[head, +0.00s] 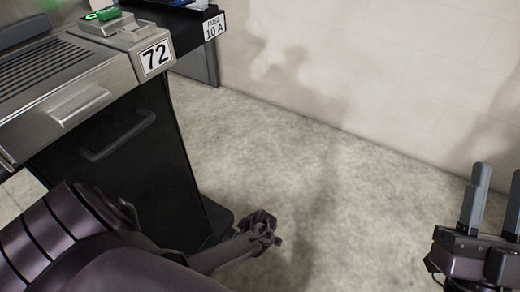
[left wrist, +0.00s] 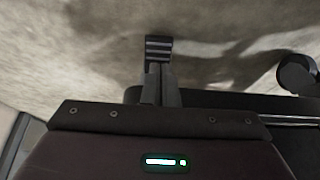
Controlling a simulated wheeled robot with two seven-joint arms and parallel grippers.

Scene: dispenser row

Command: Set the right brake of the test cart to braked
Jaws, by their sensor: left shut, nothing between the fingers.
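The test cart appears to be the metal-and-black unit labelled 72 (head: 140,165) at the left of the head view. My left arm reaches down past its front; its wrist end (head: 262,230) is low by the cart's foot, and its fingers cannot be made out there. In the left wrist view my left gripper (left wrist: 158,70) is shut and empty. A dark ridged pad (left wrist: 158,47), apparently a brake pedal, shows just beyond its fingertips; I cannot tell whether they touch or how the brake is set. My right gripper (head: 492,205) is open and empty at far right.
The cart's black base edge (left wrist: 225,97) and a round dark part (left wrist: 297,72), perhaps a caster, lie right of my left gripper. A drawer handle (head: 118,135) juts from the cart front. The floor (head: 340,190) between cart and pale wall (head: 400,70) is clear.

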